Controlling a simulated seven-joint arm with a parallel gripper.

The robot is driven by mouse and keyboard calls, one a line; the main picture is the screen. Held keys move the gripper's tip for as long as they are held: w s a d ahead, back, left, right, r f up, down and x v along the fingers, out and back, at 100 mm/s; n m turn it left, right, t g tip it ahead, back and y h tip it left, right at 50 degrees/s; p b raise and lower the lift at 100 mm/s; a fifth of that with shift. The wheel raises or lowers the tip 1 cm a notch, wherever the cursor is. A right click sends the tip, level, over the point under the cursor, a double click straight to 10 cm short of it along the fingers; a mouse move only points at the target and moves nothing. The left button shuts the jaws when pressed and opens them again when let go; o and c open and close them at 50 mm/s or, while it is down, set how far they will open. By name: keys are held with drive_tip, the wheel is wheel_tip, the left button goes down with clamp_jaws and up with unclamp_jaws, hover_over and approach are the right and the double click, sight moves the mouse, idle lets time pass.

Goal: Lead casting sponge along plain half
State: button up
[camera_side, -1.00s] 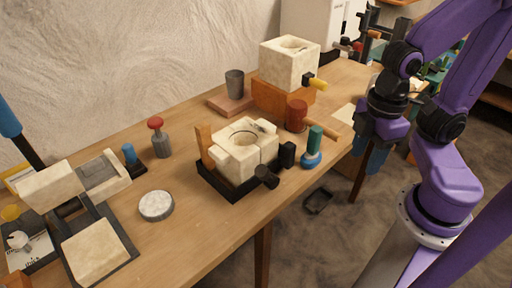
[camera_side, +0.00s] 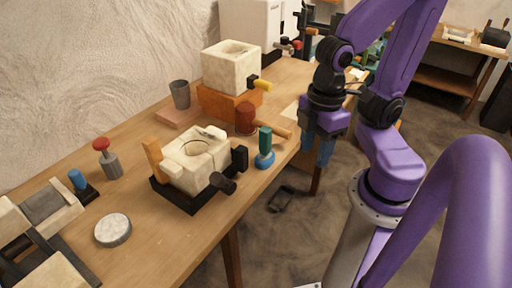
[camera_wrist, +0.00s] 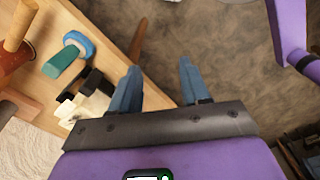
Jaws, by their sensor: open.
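A tool with a teal handle and a round blue foot (camera_side: 265,158), perhaps the casting sponge, stands near the table's front edge. It also shows at upper left in the wrist view (camera_wrist: 64,62). A cream block mould (camera_side: 187,172) with a round opening sits in a black frame left of it. I cannot tell which part is the plain half. My gripper (camera_side: 318,155) hangs fingers down, just right of the table's front edge and apart from the tool.
A cream block (camera_side: 230,72) sits on an orange base (camera_side: 225,103). A grey cup (camera_side: 180,95), red-topped tool (camera_side: 108,160) and pale disc (camera_side: 113,229) stand farther left.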

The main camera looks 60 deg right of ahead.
idle(0.6)
drive_tip(key=o, duration=0.4)
drive_tip(key=shift+f, duration=0.15)
drive_tip(key=n+t+h, duration=1)
drive_tip(key=n+h, duration=0.1)
drive_tip(key=n, duration=0.3)
approach(264, 131)
drive_tip(key=x, duration=0.8)
drive_tip(key=f+x, duration=0.1)
drive_tip(key=x, duration=0.4)
drive_tip(key=shift+s+d+f, duration=0.1)
drive_tip(key=shift+s+f, duration=0.05)
drive_tip(key=shift+s, duration=0.15)
